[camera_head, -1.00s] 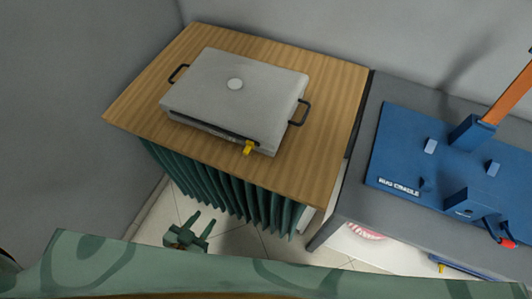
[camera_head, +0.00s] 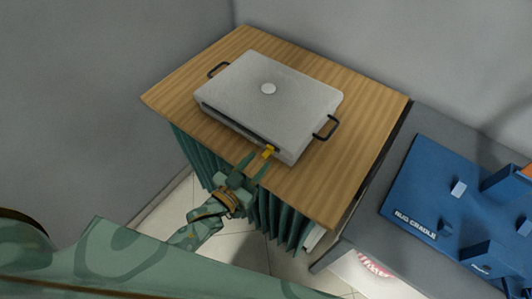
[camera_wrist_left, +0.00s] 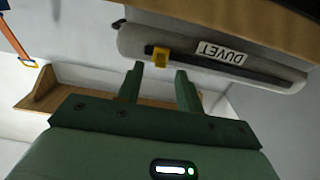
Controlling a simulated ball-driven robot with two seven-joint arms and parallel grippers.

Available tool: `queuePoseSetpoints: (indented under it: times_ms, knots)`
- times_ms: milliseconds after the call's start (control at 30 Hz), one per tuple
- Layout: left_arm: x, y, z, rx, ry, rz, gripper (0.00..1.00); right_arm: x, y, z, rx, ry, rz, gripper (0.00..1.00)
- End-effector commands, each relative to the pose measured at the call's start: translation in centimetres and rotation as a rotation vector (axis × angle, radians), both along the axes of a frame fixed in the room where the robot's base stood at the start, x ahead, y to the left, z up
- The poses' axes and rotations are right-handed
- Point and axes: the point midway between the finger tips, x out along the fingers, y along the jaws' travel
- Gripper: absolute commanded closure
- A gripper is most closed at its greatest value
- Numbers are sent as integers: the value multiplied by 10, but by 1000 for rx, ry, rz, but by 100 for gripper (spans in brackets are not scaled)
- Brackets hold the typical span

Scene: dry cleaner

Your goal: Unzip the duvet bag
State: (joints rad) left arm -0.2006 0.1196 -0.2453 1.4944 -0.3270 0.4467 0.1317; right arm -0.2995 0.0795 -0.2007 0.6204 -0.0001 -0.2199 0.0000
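The duvet bag (camera_head: 285,90) is a grey flat box-like bag with black side handles and a round white spot on top. It lies on a wooden-topped table. Its yellow zip pull (camera_head: 268,151) is at the right part of the front face; in the left wrist view the pull (camera_wrist_left: 160,56) sits on a dark zip line beside a DUVET label (camera_wrist_left: 221,53). My left gripper (camera_head: 256,166) is open, its green fingers pointing at the pull. In the left wrist view the fingers (camera_wrist_left: 161,78) are apart, just short of the pull, with nothing between them. My right gripper is not in view.
The wooden tabletop (camera_head: 330,185) has a green pleated curtain (camera_head: 285,222) below its front edge. A grey table (camera_head: 365,225) at right carries a blue board marked RUG CRADLE (camera_head: 400,205) with blocks. Grey walls stand behind and at left.

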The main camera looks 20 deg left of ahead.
Motion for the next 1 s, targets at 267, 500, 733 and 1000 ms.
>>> queuePoseSetpoints:
  times_ms: [267,500,733,1000]
  knots:
    - [39,-14,-1,0,1,0,64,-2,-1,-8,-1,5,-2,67]
    - [44,-16,-1,1,2,0,64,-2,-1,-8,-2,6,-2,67]
    - [44,-16,-1,1,2,0,94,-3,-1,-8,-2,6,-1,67]
    - [45,-12,0,3,1,0,100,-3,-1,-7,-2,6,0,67]
